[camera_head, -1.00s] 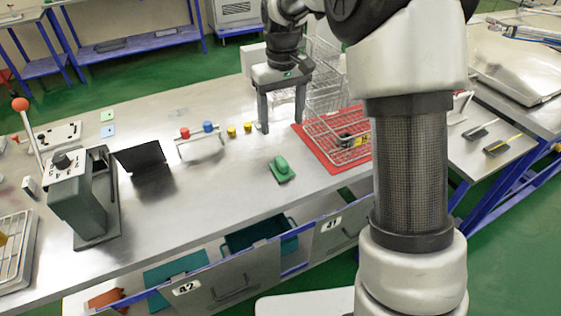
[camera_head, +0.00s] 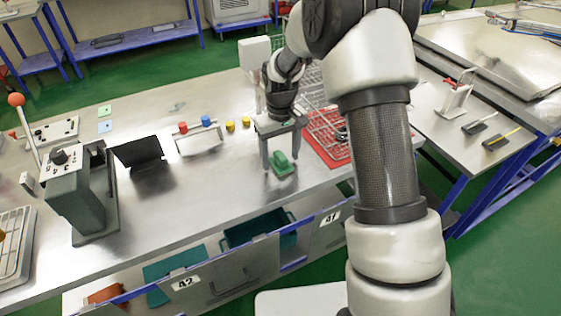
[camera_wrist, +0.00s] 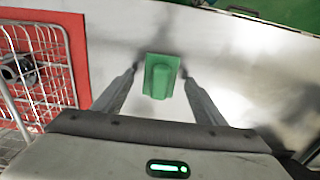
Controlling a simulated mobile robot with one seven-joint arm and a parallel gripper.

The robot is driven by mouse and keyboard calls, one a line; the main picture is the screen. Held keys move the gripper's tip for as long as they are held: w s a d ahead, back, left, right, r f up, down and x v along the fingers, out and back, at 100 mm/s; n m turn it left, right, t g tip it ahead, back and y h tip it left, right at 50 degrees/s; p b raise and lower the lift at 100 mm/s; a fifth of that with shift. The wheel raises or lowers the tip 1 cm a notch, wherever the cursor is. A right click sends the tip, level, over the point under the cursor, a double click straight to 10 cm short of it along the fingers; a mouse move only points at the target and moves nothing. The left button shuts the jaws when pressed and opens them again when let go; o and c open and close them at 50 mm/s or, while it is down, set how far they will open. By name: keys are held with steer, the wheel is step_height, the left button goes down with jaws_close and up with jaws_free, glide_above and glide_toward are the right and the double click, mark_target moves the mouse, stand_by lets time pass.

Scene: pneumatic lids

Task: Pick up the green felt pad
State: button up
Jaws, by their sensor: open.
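The green felt pad (camera_head: 283,165) lies on the steel bench top, with a raised green grip along its middle. In the wrist view the pad (camera_wrist: 161,76) shows ahead of and between the two fingers. My gripper (camera_head: 282,163) is open, its fingers pointing down on either side of the pad in the head view. In the wrist view my gripper (camera_wrist: 158,82) has nothing between its fingertips that they touch. I cannot tell exactly how high the fingertips are above the bench.
A wire basket (camera_wrist: 32,75) stands on a red mat (camera_head: 332,152) just right of my gripper in the head view. Yellow pieces (camera_head: 231,126) and a rack with red and blue knobs (camera_head: 198,137) stand to the left. The bench in front of the pad is clear.

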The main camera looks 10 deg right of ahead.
mark_target(281, 155)
steer(key=shift+f, duration=0.25)
steer(key=c, duration=1.2)
step_height(281, 155, up, 10)
steer(key=shift+r, duration=0.1)
steer(key=o, duration=0.5)
steer(key=c, duration=0.3)
